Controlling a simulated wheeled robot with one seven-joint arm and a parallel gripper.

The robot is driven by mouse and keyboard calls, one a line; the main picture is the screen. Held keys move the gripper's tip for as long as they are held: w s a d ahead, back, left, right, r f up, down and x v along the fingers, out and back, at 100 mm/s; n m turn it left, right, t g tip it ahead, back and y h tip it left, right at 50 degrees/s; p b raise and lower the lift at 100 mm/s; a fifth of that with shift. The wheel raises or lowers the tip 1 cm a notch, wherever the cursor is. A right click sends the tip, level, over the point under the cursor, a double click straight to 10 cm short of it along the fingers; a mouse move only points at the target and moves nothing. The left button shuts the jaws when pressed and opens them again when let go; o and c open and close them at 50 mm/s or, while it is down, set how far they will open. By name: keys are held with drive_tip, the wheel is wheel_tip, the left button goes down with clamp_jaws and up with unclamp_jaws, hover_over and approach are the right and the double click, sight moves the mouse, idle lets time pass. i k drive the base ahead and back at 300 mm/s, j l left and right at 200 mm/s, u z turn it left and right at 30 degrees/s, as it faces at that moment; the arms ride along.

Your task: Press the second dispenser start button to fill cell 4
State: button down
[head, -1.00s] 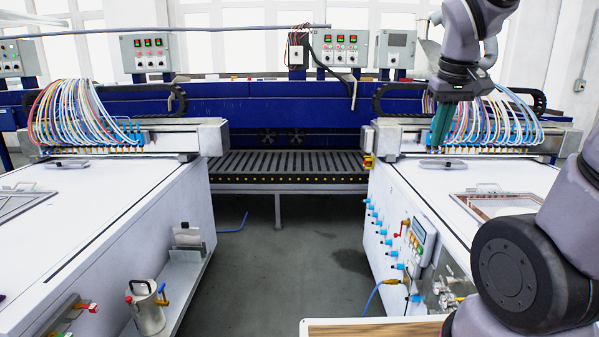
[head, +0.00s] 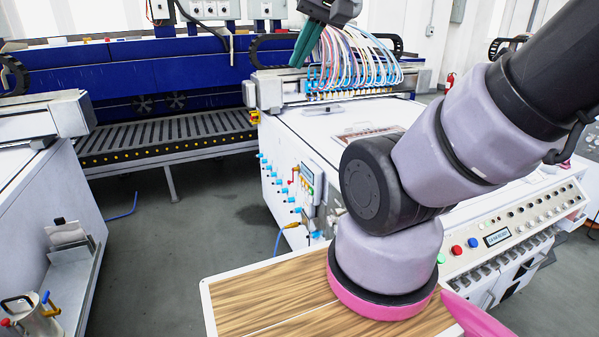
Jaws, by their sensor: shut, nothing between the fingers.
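My gripper (head: 305,44) shows at the top of the head view, with teal fingers pointing down. It is shut and empty, in front of the coloured hoses of the right machine. A control panel (head: 515,235) at the right has a green button (head: 441,258), a red button (head: 456,250), a blue button (head: 473,242), a small display (head: 497,237) and several knobs. A smaller keypad panel (head: 307,182) sits on the side of the white machine. I cannot tell which button is the second dispenser start button; no label is readable. My gripper is apart from both panels. My arm hides part of the machine.
A wood-topped surface (head: 240,300) lies in front, under my arm. The white machine (head: 285,125) has blue fittings and a red-handled valve on its side. A slatted conveyor (head: 170,138) runs behind. Another white machine (head: 40,200) stands left. Grey floor (head: 180,270) is open between them.

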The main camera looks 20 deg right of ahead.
sight(441, 258)
drive_tip(key=j+z, duration=0.35)
drive_tip(key=k+j+z, duration=0.1)
drive_tip(key=j+z, duration=0.2)
drive_tip(key=j, duration=0.15)
drive_tip(key=k+j+z, duration=0.15)
drive_tip(key=j+z, duration=0.2)
drive_tip(key=z, duration=1.4)
